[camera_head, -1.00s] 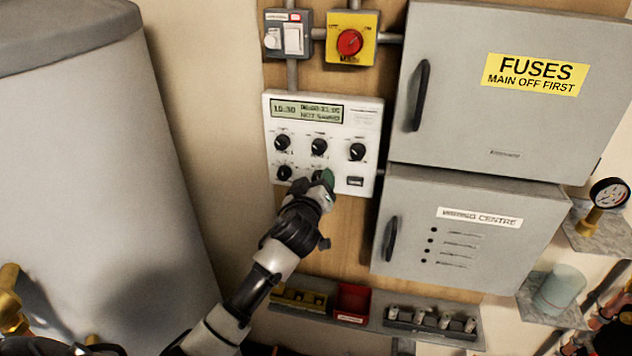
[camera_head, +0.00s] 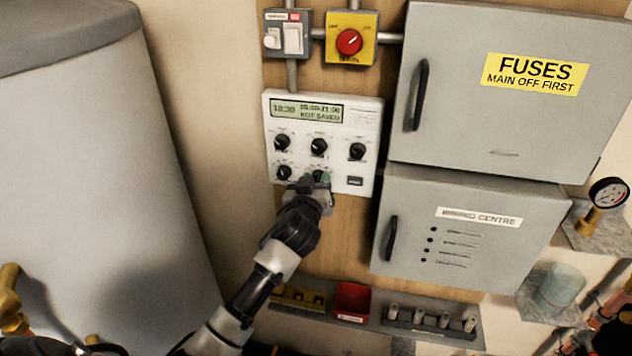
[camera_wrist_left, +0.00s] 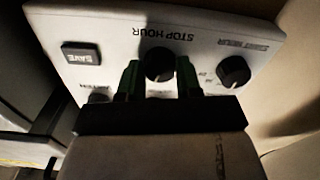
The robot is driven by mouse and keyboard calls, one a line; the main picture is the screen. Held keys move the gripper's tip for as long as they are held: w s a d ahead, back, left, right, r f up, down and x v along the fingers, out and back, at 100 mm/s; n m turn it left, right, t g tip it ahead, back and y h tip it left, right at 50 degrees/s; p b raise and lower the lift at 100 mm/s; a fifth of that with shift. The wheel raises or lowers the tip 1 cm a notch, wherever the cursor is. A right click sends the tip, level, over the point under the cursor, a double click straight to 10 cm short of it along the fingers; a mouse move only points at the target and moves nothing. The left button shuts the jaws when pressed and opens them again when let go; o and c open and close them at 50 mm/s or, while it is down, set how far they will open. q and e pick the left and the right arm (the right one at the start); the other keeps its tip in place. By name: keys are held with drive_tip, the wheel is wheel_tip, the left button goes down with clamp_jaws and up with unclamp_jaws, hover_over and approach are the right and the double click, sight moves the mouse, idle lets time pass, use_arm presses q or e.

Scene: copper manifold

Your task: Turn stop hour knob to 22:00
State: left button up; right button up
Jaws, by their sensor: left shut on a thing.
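The white control panel (camera_head: 368,120) has a green display (camera_head: 307,111), which appears to read 10:30, 15:30-21:00 and NOT SAVED; the small digits are blurred. The black stop hour knob (camera_wrist_left: 158,62) sits under the upside-down STOP HOUR label in the left wrist view. My left gripper (camera_wrist_left: 159,80) is shut on this knob, one green finger on each side. In the head view the left gripper (camera_head: 318,180) covers most of the knob in the panel's bottom row. My right gripper is not in view.
Another black knob (camera_wrist_left: 235,71) and the SAVE button (camera_wrist_left: 81,53) flank the gripper closely. The grey wiring centre box (camera_head: 470,235) stands right of the panel. Below are a red bin (camera_head: 352,300) and a shelf. A red rotary switch (camera_head: 349,42) is above.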

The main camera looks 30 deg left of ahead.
use_arm(q)
drive_tip(key=shift+m, duration=1)
drive_tip(key=o, duration=0.9)
drive_tip(key=shift+s+d+f, duration=0.15)
drive_tip(key=shift+s, duration=0.3)
drive_tip(key=b+v, duration=0.3)
drive_tip(key=v, duration=0.6)
drive_tip(key=shift+s, duration=0.4)
